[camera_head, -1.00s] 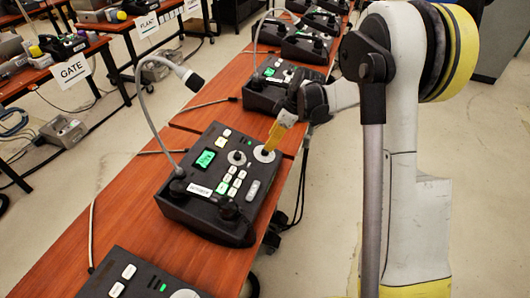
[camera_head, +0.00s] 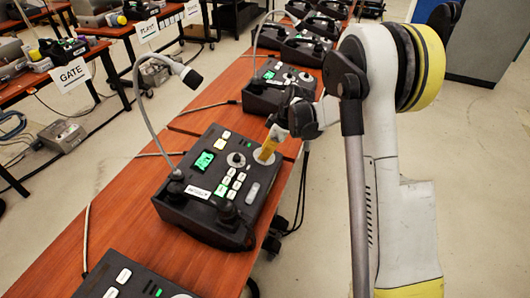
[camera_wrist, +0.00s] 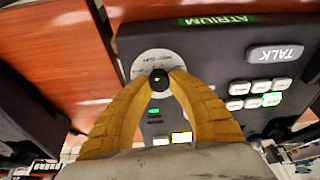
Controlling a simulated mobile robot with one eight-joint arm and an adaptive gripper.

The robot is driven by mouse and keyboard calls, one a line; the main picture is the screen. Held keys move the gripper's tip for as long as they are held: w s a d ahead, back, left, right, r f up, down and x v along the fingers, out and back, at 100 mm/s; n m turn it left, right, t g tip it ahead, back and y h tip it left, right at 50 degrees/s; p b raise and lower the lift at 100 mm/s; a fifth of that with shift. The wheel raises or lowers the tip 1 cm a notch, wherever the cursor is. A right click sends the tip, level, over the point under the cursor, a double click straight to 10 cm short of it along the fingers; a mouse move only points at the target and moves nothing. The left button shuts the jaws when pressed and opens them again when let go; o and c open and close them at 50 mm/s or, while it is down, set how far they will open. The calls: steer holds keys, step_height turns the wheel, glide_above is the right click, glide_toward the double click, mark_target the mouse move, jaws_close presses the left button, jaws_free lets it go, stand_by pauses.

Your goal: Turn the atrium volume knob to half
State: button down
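The atrium console is the black desk unit (camera_head: 222,222) on the wooden table in the head view. A green ATRIUM label (camera_wrist: 218,20) shows on it in the wrist view. Its volume knob (camera_wrist: 159,81) is a small dark knob with a pale dot, on a round light dial plate (camera_wrist: 150,60); the plate also shows in the head view (camera_head: 257,158). My yellow gripper (camera_head: 263,157) points down at this dial. In the wrist view its fingertips (camera_wrist: 160,78) close in on both sides of the knob and appear to touch it. The knob's pointer mark is unclear.
The console has a second dial (camera_head: 236,159), a green screen (camera_head: 204,160), buttons and a gooseneck microphone (camera_head: 190,77) to the left of my gripper. Another console (camera_head: 272,88) stands behind, and one (camera_head: 125,280) in front. Open floor lies right of the table.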

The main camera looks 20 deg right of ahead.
steer(key=shift+m, duration=0.3)
steer(key=m, duration=0.3)
steer(key=shift+t, duration=0.3)
steer(key=shift+m+h, duration=0.3)
steer(key=shift+m, duration=1.9)
steer(key=c, duration=1.2)
jaws_free()
steer(key=v, duration=1.2)
steer(key=shift+s+f, duration=0.1)
